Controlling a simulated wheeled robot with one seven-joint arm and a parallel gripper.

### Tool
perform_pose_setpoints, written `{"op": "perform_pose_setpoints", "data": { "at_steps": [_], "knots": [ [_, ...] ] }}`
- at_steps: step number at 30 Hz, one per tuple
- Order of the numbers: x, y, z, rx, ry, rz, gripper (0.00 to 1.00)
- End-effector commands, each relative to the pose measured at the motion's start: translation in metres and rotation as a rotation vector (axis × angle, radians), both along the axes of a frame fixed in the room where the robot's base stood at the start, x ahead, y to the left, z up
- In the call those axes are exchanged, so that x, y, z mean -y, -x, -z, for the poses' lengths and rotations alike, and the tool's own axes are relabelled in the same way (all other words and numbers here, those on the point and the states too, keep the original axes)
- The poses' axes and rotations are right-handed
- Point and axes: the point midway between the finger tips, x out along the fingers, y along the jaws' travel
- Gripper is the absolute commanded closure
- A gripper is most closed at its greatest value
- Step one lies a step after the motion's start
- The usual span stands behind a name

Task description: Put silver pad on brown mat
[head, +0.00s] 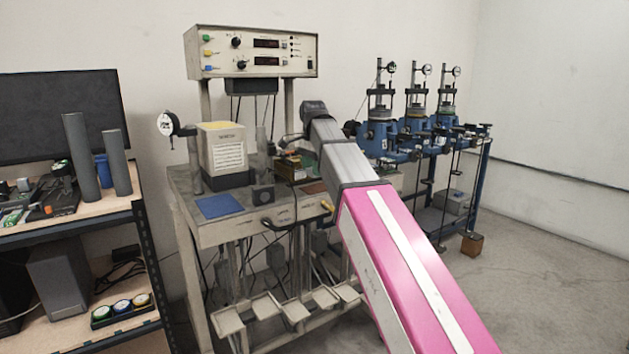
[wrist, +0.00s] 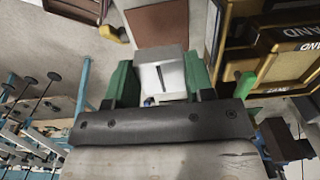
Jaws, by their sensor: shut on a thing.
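In the wrist view, the green fingers of my gripper (wrist: 160,78) are closed on the sides of a light silver-grey block, the silver pad (wrist: 161,55). The brown mat (wrist: 156,22) lies just beyond the pad in that view, and the pad's far edge overlaps the mat's near edge in the picture. I cannot tell the height of the pad above the surface. In the head view, the brown mat (head: 314,188) shows on the grey bench, left of my arm. The gripper tips and the pad are not clear there.
A blue mat (head: 220,206) lies at the bench's front left. A beige box (head: 222,150) stands behind it, with a dial gauge (head: 167,124) at its left. Gold-framed black equipment (wrist: 290,60) is close on the right in the wrist view. Blue presses (head: 380,135) stand further right.

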Motion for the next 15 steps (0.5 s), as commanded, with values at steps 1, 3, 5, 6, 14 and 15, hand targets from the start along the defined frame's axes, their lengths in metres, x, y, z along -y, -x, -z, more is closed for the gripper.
{"op": "perform_pose_setpoints", "data": {
  "at_steps": [1, 3, 5, 6, 14, 15],
  "knots": [
    [0.003, -0.002, 0.002, 0.0, 0.0, 0.0, 0.88],
    [0.004, -0.004, 0.003, 0.001, -0.001, -0.001, 0.88],
    [0.005, -0.004, 0.006, 0.001, -0.001, -0.001, 0.88],
    [0.005, -0.004, 0.008, 0.001, -0.001, -0.001, 0.88],
    [0.005, -0.003, 0.04, 0.0, 0.0, -0.001, 0.88],
    [0.005, -0.003, 0.043, 0.0, 0.0, -0.001, 0.88]
  ]
}}
